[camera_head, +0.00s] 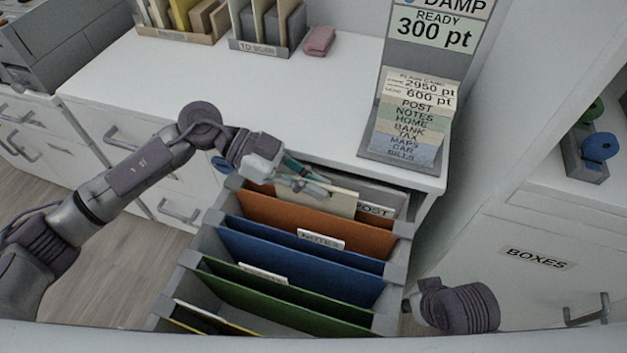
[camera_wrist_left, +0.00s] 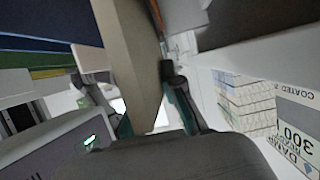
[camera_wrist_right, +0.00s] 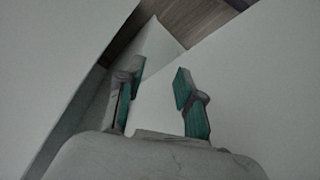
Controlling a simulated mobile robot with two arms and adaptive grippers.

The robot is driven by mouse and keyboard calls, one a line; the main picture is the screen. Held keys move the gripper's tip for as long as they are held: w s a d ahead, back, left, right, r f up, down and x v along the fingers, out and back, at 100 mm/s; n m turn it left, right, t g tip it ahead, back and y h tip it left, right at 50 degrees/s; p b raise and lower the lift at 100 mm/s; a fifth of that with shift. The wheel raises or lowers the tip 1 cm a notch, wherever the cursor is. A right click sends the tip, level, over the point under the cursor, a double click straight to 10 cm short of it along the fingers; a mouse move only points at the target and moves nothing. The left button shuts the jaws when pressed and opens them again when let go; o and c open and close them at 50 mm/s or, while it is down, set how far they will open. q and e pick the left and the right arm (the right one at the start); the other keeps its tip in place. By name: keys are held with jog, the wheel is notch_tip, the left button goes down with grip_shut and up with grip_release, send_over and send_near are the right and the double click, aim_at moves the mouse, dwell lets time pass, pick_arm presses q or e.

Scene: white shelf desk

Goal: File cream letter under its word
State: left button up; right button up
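The cream letter (camera_head: 342,203) stands upright in the back of the open drawer, partly down behind the orange divider (camera_head: 320,223) and beside the POST tab (camera_head: 375,210). My left gripper (camera_head: 312,186) is at its upper left edge; in the left wrist view the letter (camera_wrist_left: 128,50) runs between the fingers (camera_wrist_left: 140,105), which look closed on it. The letter's lower part is hidden by the orange divider. My right gripper (camera_wrist_right: 158,98) is open and empty, low beside the drawer's right side; its fingers are not clear in the head view.
The drawer holds a blue divider with a NOTES tab (camera_head: 320,239) and a green divider (camera_head: 290,300). A sign stand (camera_head: 425,60) with a list of words is on the white desk (camera_head: 270,95). Sorting racks and a pink block (camera_head: 320,40) stand at the back.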

pick_arm(q)
jog(key=o, duration=0.5)
jog(key=shift+o, duration=0.2)
jog(key=shift+a, duration=0.1)
jog(key=v, duration=1.2)
jog(key=shift+s, duration=0.1)
